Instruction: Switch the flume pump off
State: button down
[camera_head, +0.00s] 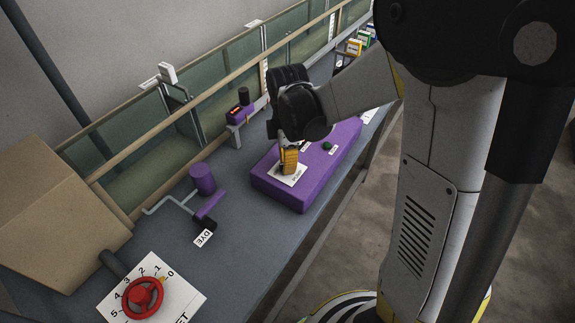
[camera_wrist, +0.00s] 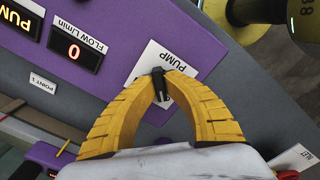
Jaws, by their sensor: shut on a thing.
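The purple control box (camera_head: 283,194) lies on the bench, with a white PUMP label (camera_head: 283,180) near its near-left end. My gripper (camera_head: 289,168) points down over that label. In the wrist view my yellow fingers (camera_wrist: 161,88) are closed around the black pump switch (camera_wrist: 159,84), which stands on the PUMP label (camera_wrist: 150,58). The switch is hidden behind the fingers in the head view. A display marked FLOW L/min (camera_wrist: 76,50) reads 0 in red. Beside it, a display with amber letters (camera_wrist: 18,20) is cut off by the frame edge.
A green button (camera_head: 328,146) sits farther along the box. Left on the bench are a DYE label (camera_head: 203,238) with purple fittings, a red valve wheel (camera_head: 142,297) over a numbered plate, and a cardboard box (camera_head: 60,215). A glass-sided flume (camera_head: 150,133) runs behind.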

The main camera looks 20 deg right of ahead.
jog(key=c, duration=1.5)
grip_release()
jog(key=shift+o, duration=0.2)
notch_tip(320, 180, up, 7)
jog(key=p, duration=0.5)
jog(key=shift+r, duration=0.1)
notch_tip(320, 180, up, 12)
